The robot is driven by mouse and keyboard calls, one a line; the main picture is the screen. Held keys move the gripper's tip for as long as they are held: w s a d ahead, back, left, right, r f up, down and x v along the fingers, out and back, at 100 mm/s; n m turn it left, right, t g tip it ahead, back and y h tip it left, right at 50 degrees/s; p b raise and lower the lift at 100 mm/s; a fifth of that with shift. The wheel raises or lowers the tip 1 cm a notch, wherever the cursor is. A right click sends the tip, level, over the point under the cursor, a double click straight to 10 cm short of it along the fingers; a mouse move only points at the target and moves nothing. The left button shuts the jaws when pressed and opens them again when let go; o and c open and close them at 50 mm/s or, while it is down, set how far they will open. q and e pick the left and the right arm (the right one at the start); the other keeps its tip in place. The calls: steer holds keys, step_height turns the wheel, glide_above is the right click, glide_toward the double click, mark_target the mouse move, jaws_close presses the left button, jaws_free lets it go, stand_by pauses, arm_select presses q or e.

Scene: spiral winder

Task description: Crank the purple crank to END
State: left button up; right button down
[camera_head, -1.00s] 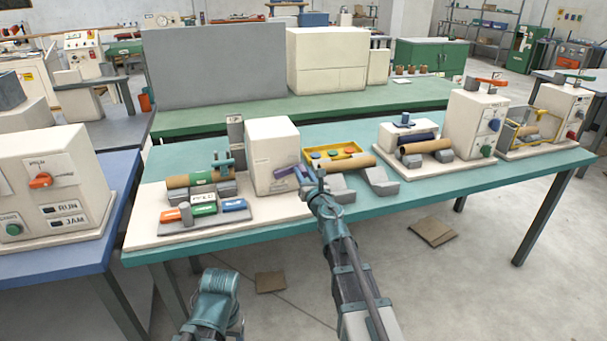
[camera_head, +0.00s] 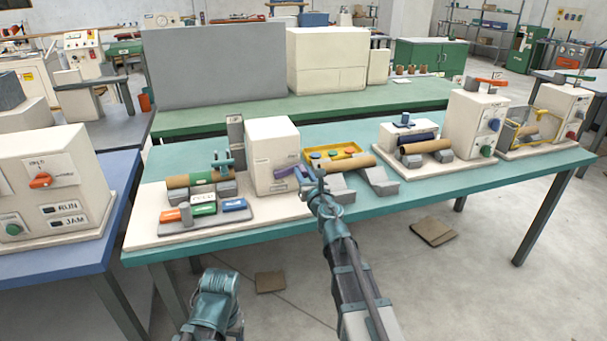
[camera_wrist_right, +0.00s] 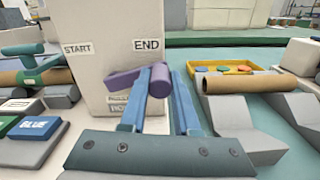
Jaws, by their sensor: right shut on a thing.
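The purple crank (camera_wrist_right: 123,77) is on the front of a white winder box (camera_wrist_right: 95,25). Its arm points right and slightly up in the right wrist view, and its round handle (camera_wrist_right: 159,80) lies below the END label (camera_wrist_right: 146,44). The START label (camera_wrist_right: 76,48) is at the upper left of the crank. My right gripper (camera_wrist_right: 168,78) is shut on the handle, with blue fingers on both sides of it.
A tan tube (camera_head: 351,166) on grey blocks and a yellow tray (camera_head: 361,153) are right of the box. Coloured blocks, including a blue one (camera_head: 234,205), and another tube are at its left. The teal table's front edge (camera_head: 420,188) is clear.

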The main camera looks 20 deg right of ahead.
steer(key=shift+a+r+n+p, duration=0.1)
steer(key=shift+r+n+p, duration=0.3)
steer(key=shift+n, duration=0.2)
steer(key=c, duration=0.6)
jaws_free()
steer(key=shift+c, duration=0.2)
steer(key=shift+s, duration=0.15)
